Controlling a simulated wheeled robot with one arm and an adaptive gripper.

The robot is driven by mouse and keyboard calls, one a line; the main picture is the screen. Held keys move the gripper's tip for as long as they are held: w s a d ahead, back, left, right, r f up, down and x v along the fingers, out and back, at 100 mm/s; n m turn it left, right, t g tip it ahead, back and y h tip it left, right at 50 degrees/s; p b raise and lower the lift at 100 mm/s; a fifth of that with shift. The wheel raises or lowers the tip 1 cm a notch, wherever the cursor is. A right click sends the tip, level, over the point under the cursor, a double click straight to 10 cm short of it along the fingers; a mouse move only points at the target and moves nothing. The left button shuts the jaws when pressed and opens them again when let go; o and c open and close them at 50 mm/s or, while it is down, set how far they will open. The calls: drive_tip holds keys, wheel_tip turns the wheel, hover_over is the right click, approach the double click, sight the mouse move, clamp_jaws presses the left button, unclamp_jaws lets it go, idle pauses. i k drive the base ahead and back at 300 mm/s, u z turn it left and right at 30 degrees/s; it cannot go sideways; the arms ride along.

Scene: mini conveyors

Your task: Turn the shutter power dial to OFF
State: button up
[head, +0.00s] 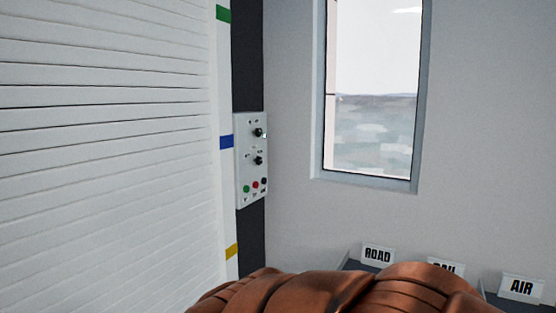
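A narrow white control panel (251,182) is mounted on a dark vertical post beside the shutter, left of centre in the head view. It carries an upper black dial (258,132) and a lower black dial (258,160). Below them are a green, a red and a dark button in a row. The labels are too small to read, so I cannot tell which dial is the shutter power dial or where each one points. The white slatted shutter (105,150) fills the left side. My gripper is not in view.
A tall window (370,90) is in the grey wall to the right. Signs reading ROAD (377,254) and AIR (521,287) stand at the lower right, with a partly hidden sign between them. A large brown rounded shape (345,290) covers the bottom centre.

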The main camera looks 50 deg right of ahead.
sight(258, 131)
drive_tip(key=z, duration=1.15)
drive_tip(key=k, duration=0.3)
drive_tip(key=z, duration=0.35)
drive_tip(key=i, duration=0.75)
drive_tip(key=u, duration=0.55)
